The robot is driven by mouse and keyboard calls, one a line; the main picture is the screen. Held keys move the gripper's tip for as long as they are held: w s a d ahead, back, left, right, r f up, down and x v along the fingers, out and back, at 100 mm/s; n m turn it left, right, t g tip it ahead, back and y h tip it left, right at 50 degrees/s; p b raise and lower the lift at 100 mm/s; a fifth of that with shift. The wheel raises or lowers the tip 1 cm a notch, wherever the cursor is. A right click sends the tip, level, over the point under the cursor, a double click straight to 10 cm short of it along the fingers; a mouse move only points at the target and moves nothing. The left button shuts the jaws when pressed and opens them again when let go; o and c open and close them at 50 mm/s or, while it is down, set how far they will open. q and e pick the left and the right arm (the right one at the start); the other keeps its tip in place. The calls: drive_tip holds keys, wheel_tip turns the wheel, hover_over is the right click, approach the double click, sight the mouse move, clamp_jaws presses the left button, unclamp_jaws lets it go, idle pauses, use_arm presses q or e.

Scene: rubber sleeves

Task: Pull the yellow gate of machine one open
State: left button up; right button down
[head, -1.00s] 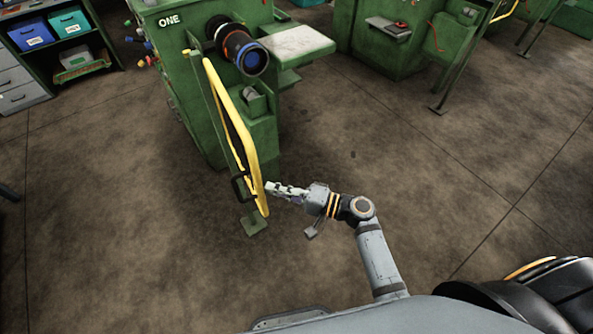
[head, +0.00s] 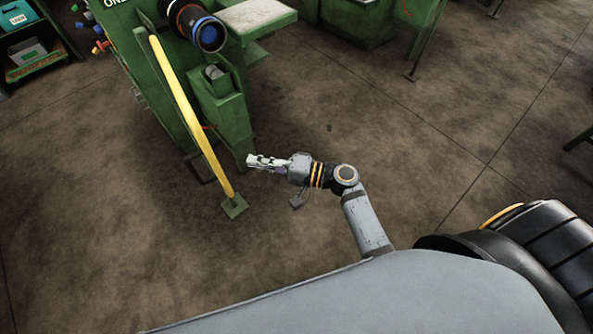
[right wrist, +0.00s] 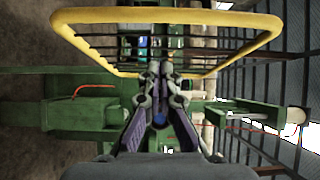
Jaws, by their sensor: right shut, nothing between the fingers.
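The yellow gate (head: 184,108) of machine one stands at the machine's near side in the head view, seen almost edge-on, with its lower end above a green foot plate. In the right wrist view the gate's yellow frame (right wrist: 90,68) with dark bars spans the upper picture. Machine one (head: 222,112) is green, and its label is partly cut off at the top edge. My right gripper (head: 251,160) is shut and empty, to the right of the gate and apart from it in the head view. Its closed fingers (right wrist: 157,68) also show in the right wrist view. My left gripper is not in view.
A dark cylinder with a blue ring (head: 208,34) and a pale-topped side table (head: 258,14) are on machine one. A shelf with bins (head: 30,40) stands at the far left. Open brown floor (head: 330,110) lies right of the machine.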

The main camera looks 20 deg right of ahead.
drive_tip(key=b+v, duration=0.2)
drive_tip(key=v, duration=0.5)
drive_tip(key=s+d+f+g+h, duration=0.15)
drive_tip(key=d+f+h, duration=0.3)
drive_tip(key=f, duration=0.75)
drive_tip(key=s+d+f+m+h, duration=0.1)
drive_tip(key=s+d+f+h, duration=0.3)
drive_tip(key=f, duration=0.7)
drive_tip(key=d+f+g+h, duration=0.1)
drive_tip(key=d+f+h, duration=0.3)
drive_tip(key=f, duration=0.8)
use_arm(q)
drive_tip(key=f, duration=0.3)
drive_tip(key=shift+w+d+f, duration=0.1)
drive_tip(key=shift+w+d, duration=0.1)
use_arm(e)
drive_tip(key=s+d+f+n+g+h, duration=0.2)
drive_tip(key=s+d+f+n, duration=0.1)
drive_tip(key=s+f, duration=0.6)
drive_tip(key=s+d+f+n+g+h, duration=0.1)
drive_tip(key=s+d+f+n+g, duration=0.1)
drive_tip(key=s+f, duration=0.7)
drive_tip(key=s+n+g, duration=0.1)
drive_tip(key=s+n, duration=0.1)
drive_tip(key=s, duration=0.6)
drive_tip(key=shift+d+n+h, duration=0.3)
drive_tip(key=shift+d+h, duration=0.05)
drive_tip(key=shift+d, duration=0.05)
